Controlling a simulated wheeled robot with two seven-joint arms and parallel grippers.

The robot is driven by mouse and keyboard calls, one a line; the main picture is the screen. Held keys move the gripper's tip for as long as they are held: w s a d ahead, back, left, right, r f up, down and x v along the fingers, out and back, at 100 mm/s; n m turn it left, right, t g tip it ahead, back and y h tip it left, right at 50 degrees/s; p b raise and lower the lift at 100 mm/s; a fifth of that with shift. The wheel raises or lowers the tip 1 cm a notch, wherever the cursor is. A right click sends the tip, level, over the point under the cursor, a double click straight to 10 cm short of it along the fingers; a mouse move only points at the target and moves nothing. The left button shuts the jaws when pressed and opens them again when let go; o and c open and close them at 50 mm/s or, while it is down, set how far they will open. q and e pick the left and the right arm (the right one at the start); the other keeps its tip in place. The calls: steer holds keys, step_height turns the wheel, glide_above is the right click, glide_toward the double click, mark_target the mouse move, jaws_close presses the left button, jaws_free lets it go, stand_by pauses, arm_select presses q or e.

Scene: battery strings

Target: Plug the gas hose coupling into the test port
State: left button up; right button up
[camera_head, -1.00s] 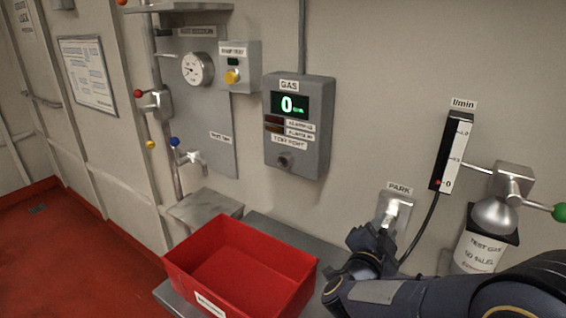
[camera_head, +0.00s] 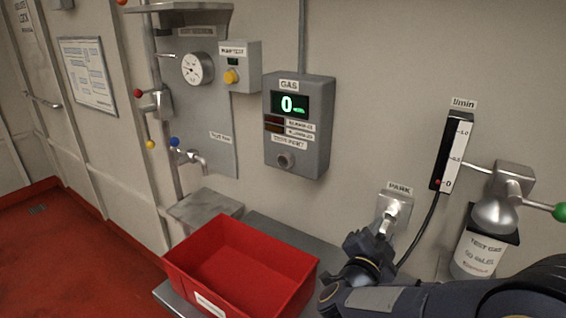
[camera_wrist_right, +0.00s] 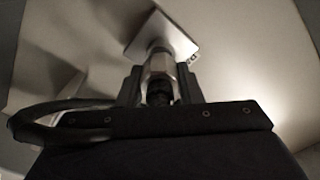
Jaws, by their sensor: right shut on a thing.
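The grey gas detector (camera_head: 299,125) hangs on the wall with its display reading 0. Its test port (camera_head: 284,160) is a round knob-like fitting at the lower left of its front. My right gripper (camera_head: 383,238) is at the park bracket (camera_head: 397,207), right of the detector and lower. In the right wrist view the gripper (camera_wrist_right: 160,88) is shut on the hose coupling (camera_wrist_right: 159,76), a metal cylinder with a dark lower end. The coupling's far end is at the square metal plate (camera_wrist_right: 163,37); I cannot tell whether it is still seated. My left gripper is out of view.
A red bin (camera_head: 241,268) stands on the grey bench below the detector. A flow meter (camera_head: 452,150) and test gas bottle (camera_head: 478,253) are at the right. The dark hose (camera_head: 420,235) runs down from the flow meter. The wall between detector and bracket is clear.

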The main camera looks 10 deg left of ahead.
steer(key=shift+v, duration=1.1)
steer(key=shift+v, duration=2.4)
steer(key=shift+s, duration=0.1)
